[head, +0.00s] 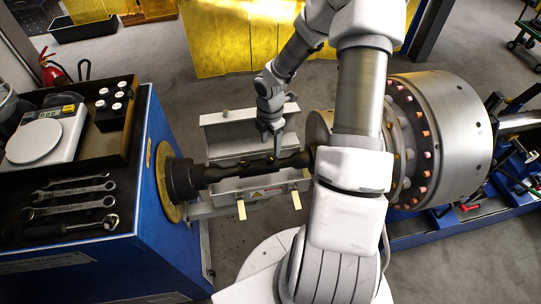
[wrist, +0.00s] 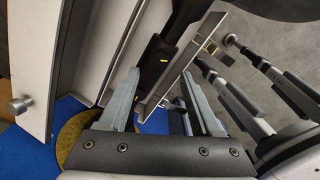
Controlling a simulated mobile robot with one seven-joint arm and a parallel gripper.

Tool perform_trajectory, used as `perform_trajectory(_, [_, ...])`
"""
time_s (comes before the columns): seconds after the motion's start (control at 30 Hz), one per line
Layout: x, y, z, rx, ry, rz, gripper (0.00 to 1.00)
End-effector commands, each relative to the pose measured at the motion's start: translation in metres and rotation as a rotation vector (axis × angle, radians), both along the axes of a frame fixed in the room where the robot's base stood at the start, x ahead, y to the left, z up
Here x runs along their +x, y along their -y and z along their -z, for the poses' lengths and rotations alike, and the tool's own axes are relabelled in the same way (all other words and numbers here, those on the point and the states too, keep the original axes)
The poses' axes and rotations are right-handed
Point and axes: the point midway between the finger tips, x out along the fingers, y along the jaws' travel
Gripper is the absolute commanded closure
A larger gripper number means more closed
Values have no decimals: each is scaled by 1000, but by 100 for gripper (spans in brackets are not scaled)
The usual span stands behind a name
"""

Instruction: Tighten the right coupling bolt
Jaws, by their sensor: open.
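A black drive shaft (head: 235,171) runs from the dark coupling flange (head: 183,180) at the blue cabinet toward the large steel rotor (head: 450,125). I cannot make out the right coupling bolt for certain; my arm hides the shaft's right end. My gripper (head: 272,140) points down at the shaft's middle, close above or beside it; I cannot tell if it touches. In the wrist view my gripper (wrist: 160,78) has its two grey fingers well apart and empty. The black shaft (wrist: 165,55), with a small yellow mark, shows beyond and between the fingertips.
A grey steel beam frame (head: 228,122) stands behind and below the shaft. Wrenches (head: 72,195) lie on the cabinet's dark top, near a white scale (head: 35,138) and a black block of white-capped bottles (head: 114,105). Orange-tipped bolts ring the rotor's face. Open floor lies behind.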

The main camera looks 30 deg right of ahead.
Motion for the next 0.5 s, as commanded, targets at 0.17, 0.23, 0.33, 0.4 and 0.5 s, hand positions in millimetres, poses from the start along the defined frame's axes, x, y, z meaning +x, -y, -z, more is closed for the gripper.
perform_trajectory(0.17, [0, 0, 37, 0, -2, -1, 35])
perform_trajectory(0.23, [0, -1, 46, 1, -1, -1, 35])
perform_trajectory(0.33, [0, 0, 55, -1, -1, 0, 35])
perform_trajectory(0.4, [0, 0, 59, 0, 0, 0, 35])
perform_trajectory(0.5, [0, 0, 62, 0, 0, 0, 35])
